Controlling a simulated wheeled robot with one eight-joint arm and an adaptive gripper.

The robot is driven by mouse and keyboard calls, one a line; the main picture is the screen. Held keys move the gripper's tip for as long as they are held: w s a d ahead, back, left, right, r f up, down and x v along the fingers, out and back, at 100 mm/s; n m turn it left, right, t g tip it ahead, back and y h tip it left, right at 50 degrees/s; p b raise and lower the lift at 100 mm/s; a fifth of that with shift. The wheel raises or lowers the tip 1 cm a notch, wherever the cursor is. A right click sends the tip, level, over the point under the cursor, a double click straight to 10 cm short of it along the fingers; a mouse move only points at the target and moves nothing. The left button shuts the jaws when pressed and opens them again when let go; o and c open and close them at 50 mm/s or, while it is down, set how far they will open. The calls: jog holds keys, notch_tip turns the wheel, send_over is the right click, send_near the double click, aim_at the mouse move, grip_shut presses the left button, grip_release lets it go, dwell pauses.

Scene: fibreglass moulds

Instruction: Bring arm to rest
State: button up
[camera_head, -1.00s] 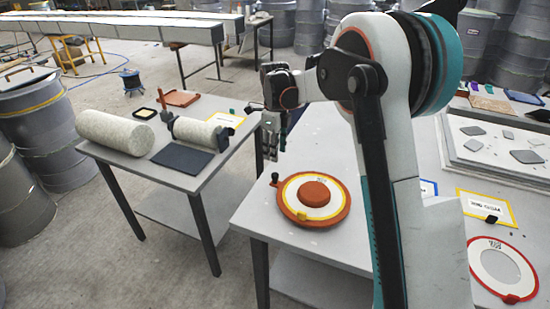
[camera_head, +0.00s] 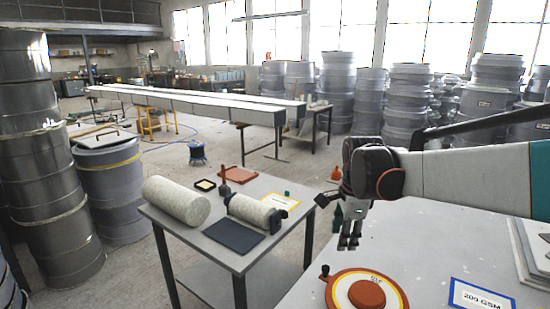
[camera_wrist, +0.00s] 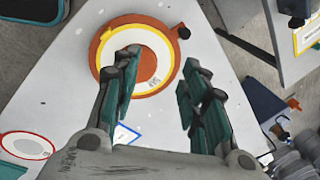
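My arm reaches in from the right side of the head view, stretched roughly level. My gripper (camera_head: 349,243) hangs down from its end over the grey-white table, near the table's far left edge. In the wrist view my gripper (camera_wrist: 159,68) has its two teal fingers well apart, with nothing between them. The round orange disc with a white, yellow-rimmed label (camera_head: 366,293) lies on the table below; it also shows in the wrist view (camera_wrist: 138,28), beyond the fingers. My gripper is apart from it.
A side table (camera_head: 203,266) at left holds a pale roll (camera_head: 176,201), a second roll (camera_head: 253,213) and a dark mat (camera_head: 234,236). A "200 GSM" card (camera_head: 480,297) lies on the near table. Metal drums (camera_head: 110,187) stand at left. Air around my gripper looks clear.

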jog(key=s+d+n+t, duration=0.1)
jog(key=s+n+t, duration=0.4)
jog(key=s+n, duration=1.2)
jog(key=s, duration=0.8)
jog(key=shift+s+d+f+n, duration=0.25)
jog(key=shift+s+f+n, duration=0.05)
jog(key=shift+s+f, duration=0.1)
